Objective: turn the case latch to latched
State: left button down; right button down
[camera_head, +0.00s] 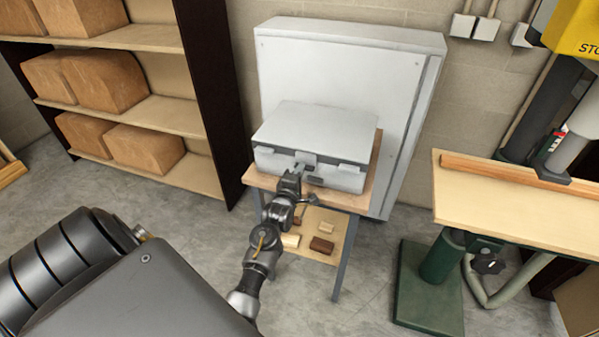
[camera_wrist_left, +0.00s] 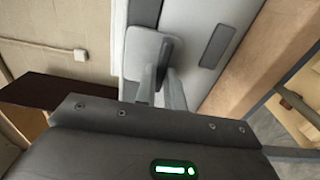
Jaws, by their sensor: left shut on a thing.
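A light grey case (camera_head: 318,133) lies closed on a small wooden-topped table. Its latch (camera_head: 306,157) is on the front face, near the middle. My left gripper (camera_head: 299,169) reaches the case front from the near side and is shut on the latch. In the left wrist view the two fingers (camera_wrist_left: 160,88) close on the latch plate (camera_wrist_left: 150,48), beside a dark recessed handle (camera_wrist_left: 217,45) on the case. The fingers partly hide the latch, so I cannot tell its exact setting. My right gripper is not in view.
The small table (camera_head: 257,180) has a lower shelf with several wood blocks (camera_head: 322,245). A tall white cabinet (camera_head: 345,75) stands behind. A shelf unit (camera_head: 215,80) with brown bundles is at left. A green-based machine with a wooden table (camera_head: 520,205) stands at right.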

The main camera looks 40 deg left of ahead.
pick_arm(q)
jog(key=c, duration=1.5)
grip_release()
jog(key=b+v, duration=0.2)
jog(key=v, duration=0.9)
